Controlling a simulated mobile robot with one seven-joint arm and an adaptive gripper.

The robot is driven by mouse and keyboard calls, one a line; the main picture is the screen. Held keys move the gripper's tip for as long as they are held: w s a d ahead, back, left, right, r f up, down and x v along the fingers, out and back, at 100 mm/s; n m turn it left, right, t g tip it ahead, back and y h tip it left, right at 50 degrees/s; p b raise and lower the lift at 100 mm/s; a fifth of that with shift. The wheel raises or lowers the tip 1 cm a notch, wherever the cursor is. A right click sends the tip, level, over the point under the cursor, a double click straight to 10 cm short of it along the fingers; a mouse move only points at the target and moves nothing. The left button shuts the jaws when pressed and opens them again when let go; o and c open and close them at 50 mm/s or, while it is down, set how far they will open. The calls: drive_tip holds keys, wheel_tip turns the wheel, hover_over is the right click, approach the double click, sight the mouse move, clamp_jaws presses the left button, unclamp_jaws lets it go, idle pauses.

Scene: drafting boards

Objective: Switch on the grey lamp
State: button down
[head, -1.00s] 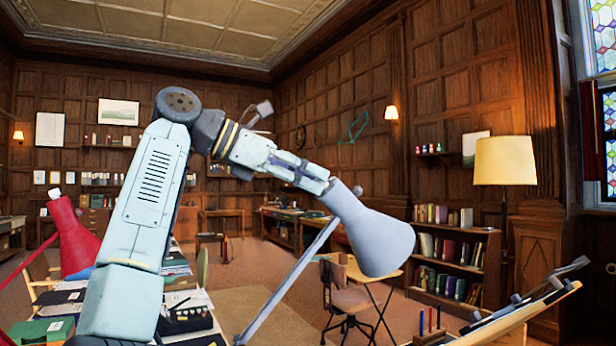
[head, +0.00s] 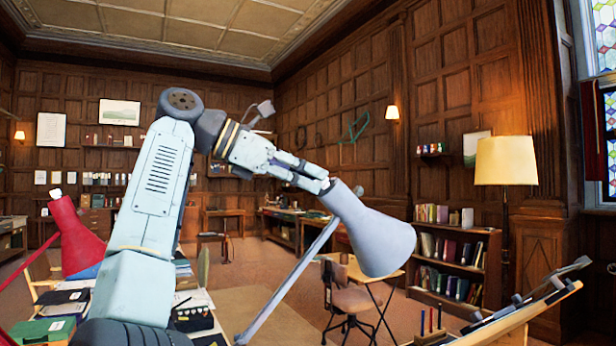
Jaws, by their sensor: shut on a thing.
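The grey lamp's cone-shaped shade (head: 372,236) hangs tilted down to the right in the head view, on a thin slanting arm (head: 290,283). No glow shows on the shade, but its opening faces away and its inside is hidden. My gripper (head: 323,180) is at the narrow top end of the shade, its fingers shut on a small part there. That part is mostly hidden between the fingers, and I cannot make out its shape. A red lamp (head: 78,240) stands at the left, apart from my gripper.
A drafting board (head: 515,322) tilts up at the lower right. A desk with books and a black tray (head: 192,318) lies behind my arm. A chair (head: 345,295) and a lit floor lamp (head: 505,162) stand farther back.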

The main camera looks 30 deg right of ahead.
idle(0.3)
drive_tip(key=c, duration=1.8)
unclamp_jaws()
drive_tip(key=shift+o, duration=0.2)
